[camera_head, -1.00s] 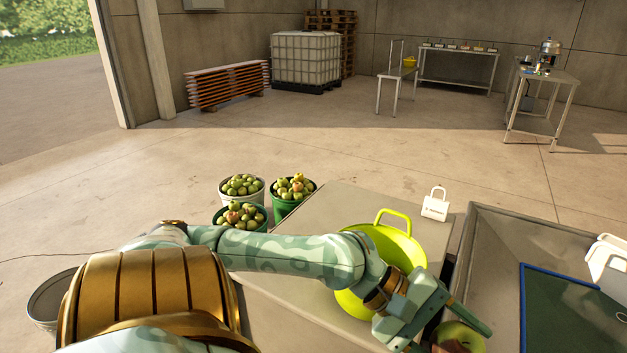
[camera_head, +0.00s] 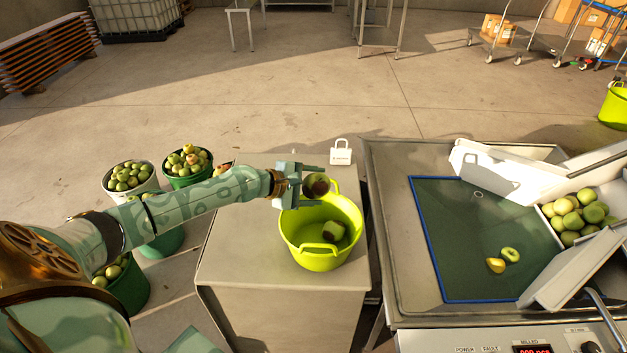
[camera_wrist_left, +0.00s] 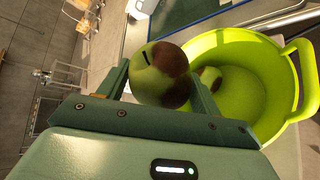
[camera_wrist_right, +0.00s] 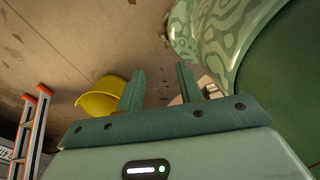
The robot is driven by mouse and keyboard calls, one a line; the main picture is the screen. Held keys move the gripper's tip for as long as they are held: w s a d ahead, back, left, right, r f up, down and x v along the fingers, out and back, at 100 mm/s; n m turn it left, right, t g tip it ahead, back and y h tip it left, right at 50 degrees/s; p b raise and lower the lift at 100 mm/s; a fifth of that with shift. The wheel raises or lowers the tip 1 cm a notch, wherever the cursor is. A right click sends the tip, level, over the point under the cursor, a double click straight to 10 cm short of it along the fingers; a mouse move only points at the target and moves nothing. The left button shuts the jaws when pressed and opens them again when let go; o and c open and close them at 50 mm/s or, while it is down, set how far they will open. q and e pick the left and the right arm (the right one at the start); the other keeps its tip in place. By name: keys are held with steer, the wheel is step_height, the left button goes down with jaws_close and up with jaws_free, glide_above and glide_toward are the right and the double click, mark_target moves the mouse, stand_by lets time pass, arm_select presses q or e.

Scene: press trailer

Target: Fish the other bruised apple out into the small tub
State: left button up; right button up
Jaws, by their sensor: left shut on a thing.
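A green apple with a dark brown bruise (camera_head: 316,184) is held between the fingers of my left gripper (camera_head: 306,188). It also shows in the left wrist view (camera_wrist_left: 160,75). The gripper is at the back left rim of the small yellow-green tub (camera_head: 296,250), above it. The tub stands on a grey cabinet top. Another apple with a brown patch (camera_head: 333,231) lies inside the tub; it shows in the left wrist view (camera_wrist_left: 210,79) too. My right gripper (camera_wrist_right: 160,80) shows only in its own wrist view, with its fingers apart and nothing between them.
A blue-edged green mat (camera_head: 450,240) in the steel tray holds two loose fruits (camera_head: 510,254). Several green apples (camera_head: 577,215) fill a white-walled chute at right. A small white box with a handle (camera_head: 341,153) stands behind the tub. Buckets of apples (camera_head: 129,176) stand at left.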

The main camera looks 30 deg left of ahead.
mark_target(314, 199)
arm_select(q)
step_height(314, 199, down, 5)
steer(key=b, duration=0.4)
steer(key=shift+d+r, duration=0.1)
steer(key=shift+r, duration=0.05)
steer(key=shift+w+f+b, duration=0.1)
steer(key=shift+f+b, duration=0.25)
steer(key=shift+b, duration=0.15)
